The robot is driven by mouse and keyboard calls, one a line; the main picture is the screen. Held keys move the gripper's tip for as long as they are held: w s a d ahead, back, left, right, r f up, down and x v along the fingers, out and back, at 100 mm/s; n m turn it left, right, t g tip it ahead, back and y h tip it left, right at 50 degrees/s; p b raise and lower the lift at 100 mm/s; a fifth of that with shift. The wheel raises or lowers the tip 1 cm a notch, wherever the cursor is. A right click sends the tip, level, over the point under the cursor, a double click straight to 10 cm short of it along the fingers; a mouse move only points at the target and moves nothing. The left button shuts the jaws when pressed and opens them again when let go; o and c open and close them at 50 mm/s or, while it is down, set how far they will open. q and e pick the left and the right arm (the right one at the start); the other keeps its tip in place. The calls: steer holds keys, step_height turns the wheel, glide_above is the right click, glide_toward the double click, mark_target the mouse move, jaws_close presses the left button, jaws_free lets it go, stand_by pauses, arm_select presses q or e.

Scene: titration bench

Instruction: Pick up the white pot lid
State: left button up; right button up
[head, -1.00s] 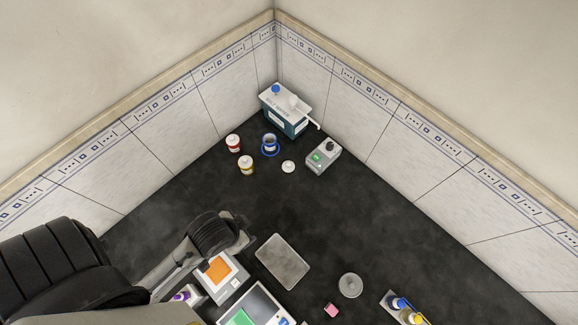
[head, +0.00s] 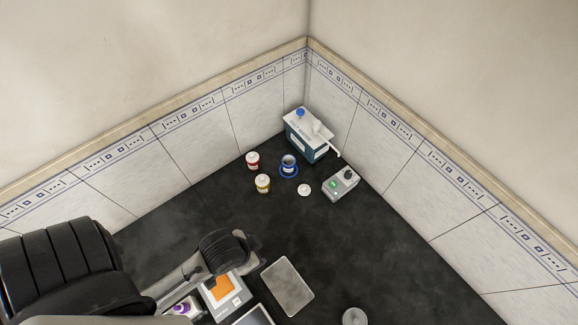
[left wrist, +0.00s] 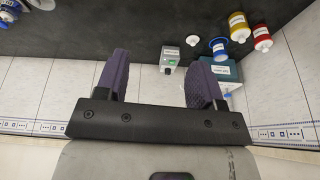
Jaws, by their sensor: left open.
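The white pot lid (head: 304,190) is a small round white disc lying on the dark bench near the back corner. A blue-rimmed pot (head: 289,167) stands just behind and left of it, apart from it. The lid also shows small in the left wrist view (left wrist: 193,40), beyond my right-hand finger. My left gripper (left wrist: 156,68) is open, with dark purple fingers wide apart and nothing between them. In the head view my left arm is at the lower left, well short of the lid; its fingers cannot be made out there. My right gripper is not in view.
A red-labelled jar (head: 253,161) and a yellow-labelled jar (head: 263,184) stand left of the lid. A grey device (head: 341,184) is close on its right, and a teal-and-white box (head: 306,134) behind. A grey tray (head: 287,286) lies in front, with clear bench between.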

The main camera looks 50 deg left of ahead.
arm_select(q)
steer(key=shift+a, duration=0.15)
steer(key=shift+o, duration=0.9)
steer(key=o, duration=0.4)
steer(key=shift+c, duration=0.2)
